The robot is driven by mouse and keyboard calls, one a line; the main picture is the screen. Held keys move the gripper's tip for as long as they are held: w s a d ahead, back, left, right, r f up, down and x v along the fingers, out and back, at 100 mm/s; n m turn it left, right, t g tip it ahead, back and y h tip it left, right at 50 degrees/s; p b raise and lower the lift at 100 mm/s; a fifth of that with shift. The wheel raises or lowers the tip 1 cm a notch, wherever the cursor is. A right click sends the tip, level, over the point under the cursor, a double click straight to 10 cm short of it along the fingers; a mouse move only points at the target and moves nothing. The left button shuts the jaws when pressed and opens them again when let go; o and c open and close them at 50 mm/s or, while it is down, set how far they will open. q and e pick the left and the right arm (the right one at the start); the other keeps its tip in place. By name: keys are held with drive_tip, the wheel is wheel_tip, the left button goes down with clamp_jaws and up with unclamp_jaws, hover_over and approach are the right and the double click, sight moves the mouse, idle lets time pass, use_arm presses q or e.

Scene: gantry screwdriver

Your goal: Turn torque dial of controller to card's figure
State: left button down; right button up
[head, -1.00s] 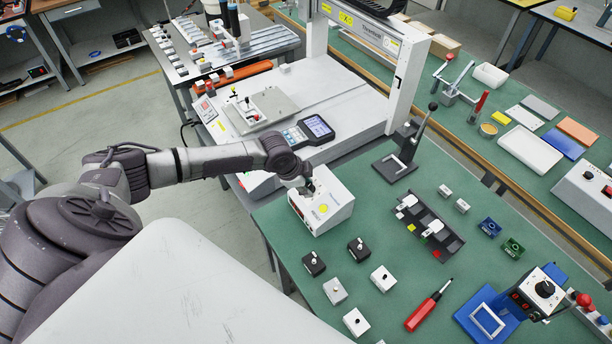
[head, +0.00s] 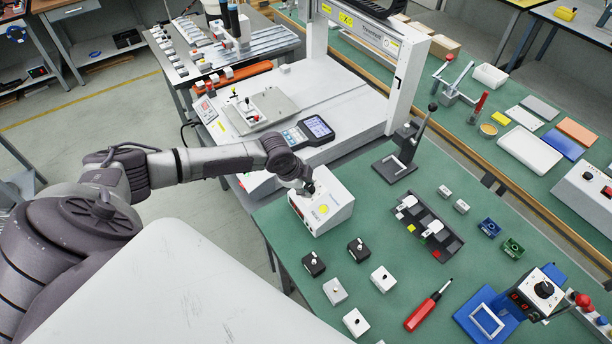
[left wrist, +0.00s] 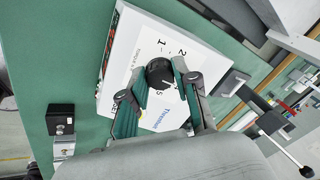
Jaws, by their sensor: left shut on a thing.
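The controller is a white box (head: 334,210) on the near left corner of the green bench, with a red display on its front. In the left wrist view its top (left wrist: 130,40) carries a round black torque dial (left wrist: 159,72) with printed figures around it; 1, 2 and 5 can be made out. My left gripper (head: 308,188) is over the box. In the left wrist view its fingers (left wrist: 157,84) are shut on the dial, one on each side. The dial's pointer and the display's figure are not readable.
A pendant (head: 309,131) lies behind the controller. A lever press (head: 400,160) and a black parts tray (head: 430,228) stand to the right. Several small switch boxes (head: 335,291) and a red screwdriver (head: 428,306) lie nearer. Bare green bench lies between them.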

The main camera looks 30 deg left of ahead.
use_arm(q)
drive_tip(key=c, duration=0.9)
unclamp_jaws()
drive_tip(key=shift+o, duration=0.2)
drive_tip(key=v, duration=1.2)
